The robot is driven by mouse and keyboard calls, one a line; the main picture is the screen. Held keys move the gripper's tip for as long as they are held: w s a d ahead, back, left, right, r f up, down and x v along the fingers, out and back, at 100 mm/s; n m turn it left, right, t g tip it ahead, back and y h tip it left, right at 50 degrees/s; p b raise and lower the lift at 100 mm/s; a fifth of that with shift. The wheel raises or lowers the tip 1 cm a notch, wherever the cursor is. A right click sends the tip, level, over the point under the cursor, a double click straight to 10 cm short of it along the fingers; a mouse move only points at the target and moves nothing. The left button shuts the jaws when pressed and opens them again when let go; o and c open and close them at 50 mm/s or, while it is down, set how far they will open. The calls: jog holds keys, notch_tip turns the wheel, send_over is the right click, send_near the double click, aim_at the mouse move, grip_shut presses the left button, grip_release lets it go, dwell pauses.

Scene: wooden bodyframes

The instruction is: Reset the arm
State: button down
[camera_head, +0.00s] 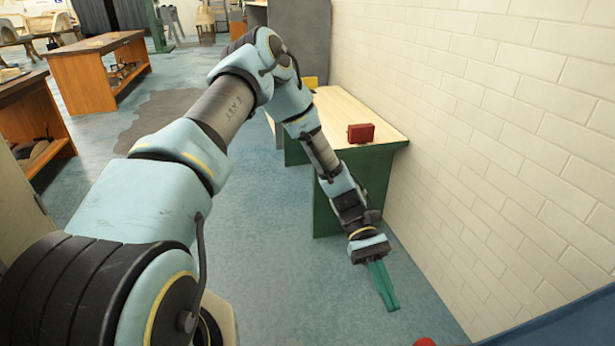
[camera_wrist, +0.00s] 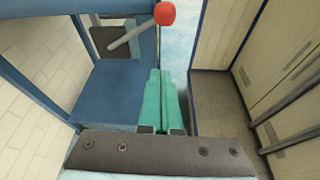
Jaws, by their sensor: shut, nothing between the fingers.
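My gripper (camera_head: 391,304) is at the lower right of the head view, at the end of my outstretched arm. Its two green fingers point down and lie together, shut and empty. It hangs over the floor, in front of the green-sided bench and close to the white brick wall. In the wrist view the gripper (camera_wrist: 160,75) shows its green fingers closed side by side, pointing up the picture toward a red ball-shaped knob (camera_wrist: 165,13). The fingers are apart from any object that I can make out.
A wooden-topped green bench (camera_head: 360,120) with a red box (camera_head: 361,133) stands by the brick wall (camera_head: 500,130). A blue surface (camera_wrist: 110,95) lies left of the fingers in the wrist view. Wooden workbenches (camera_head: 85,80) stand at the left. The blue floor (camera_head: 265,230) between is clear.

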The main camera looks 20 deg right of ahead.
jog(key=w+a+r+t+p, duration=0.1)
jog(key=w+a+r+t, duration=0.4)
jog(key=w+a, duration=0.3)
jog(key=w+a+r+t, duration=0.4)
jog(key=w+a, duration=0.3)
jog(key=a, duration=0.2)
jog(key=w+a+r+t, duration=0.2)
jog(key=a+r+t, duration=0.1)
jog(key=a+r, duration=0.2)
jog(key=w+a+r+t+p, duration=0.1)
jog(key=a+r+t, duration=0.2)
jog(key=a+r, duration=0.3)
jog(key=a, duration=0.4)
jog(key=shift+w+m+t, duration=0.3)
jog(key=shift+w+t, duration=0.05)
jog(key=shift+t, duration=0.05)
jog(key=shift+d, duration=0.1)
